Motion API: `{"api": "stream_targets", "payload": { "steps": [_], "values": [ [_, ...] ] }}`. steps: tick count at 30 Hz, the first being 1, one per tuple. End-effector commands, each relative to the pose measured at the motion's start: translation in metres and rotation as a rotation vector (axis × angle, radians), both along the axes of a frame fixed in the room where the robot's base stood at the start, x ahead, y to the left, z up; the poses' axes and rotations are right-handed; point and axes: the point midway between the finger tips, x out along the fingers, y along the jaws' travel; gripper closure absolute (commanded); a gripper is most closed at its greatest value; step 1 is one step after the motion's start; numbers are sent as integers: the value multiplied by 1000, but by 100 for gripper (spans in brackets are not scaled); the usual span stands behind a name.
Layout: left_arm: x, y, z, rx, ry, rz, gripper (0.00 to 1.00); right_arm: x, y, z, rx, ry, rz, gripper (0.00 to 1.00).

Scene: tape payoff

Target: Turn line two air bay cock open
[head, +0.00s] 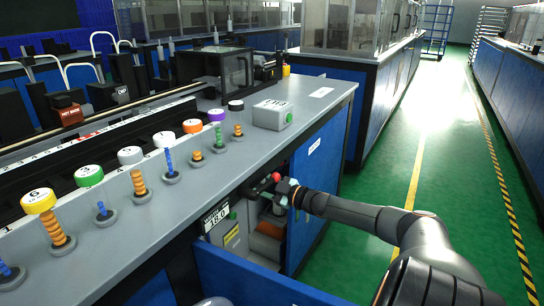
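An open bay (243,209) sits in the blue cabinet front under the grey counter. A small red knob (276,177) shows at the top of the bay; it may be part of the air cock, but its handle angle is too small to tell. My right arm reaches in from the right. My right gripper (279,187) is at the bay opening, right at the red knob. Its fingers are small and dark, and I cannot tell whether they are closed on the knob. My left gripper is not in view.
A blue panel (262,287) stands out in front of the bay. Inside are a gauge display (216,216), a grey box (233,237) and orange-brown parts (267,244). Numbered rolls, spindles and a grey box (272,115) stand on the counter (180,212). The green aisle floor at right is clear.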

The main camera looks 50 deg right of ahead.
Motion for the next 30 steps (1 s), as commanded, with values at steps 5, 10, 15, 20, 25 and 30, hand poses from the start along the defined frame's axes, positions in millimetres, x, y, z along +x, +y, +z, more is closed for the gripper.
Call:
{"api": "stream_targets", "payload": {
  "steps": [5,10,15,20,25,30],
  "values": [
    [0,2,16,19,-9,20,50,-23,-2,2,2,4,1,50],
    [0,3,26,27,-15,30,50,-40,-3,2,1,3,0,50],
    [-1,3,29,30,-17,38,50,-49,-4,1,0,1,1,50],
    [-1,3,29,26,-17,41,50,-52,-4,0,0,-1,1,50],
    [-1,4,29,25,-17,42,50,-51,-4,0,0,-1,1,50],
    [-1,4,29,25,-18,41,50,-51,-4,0,0,0,0,69]
  ]
}}
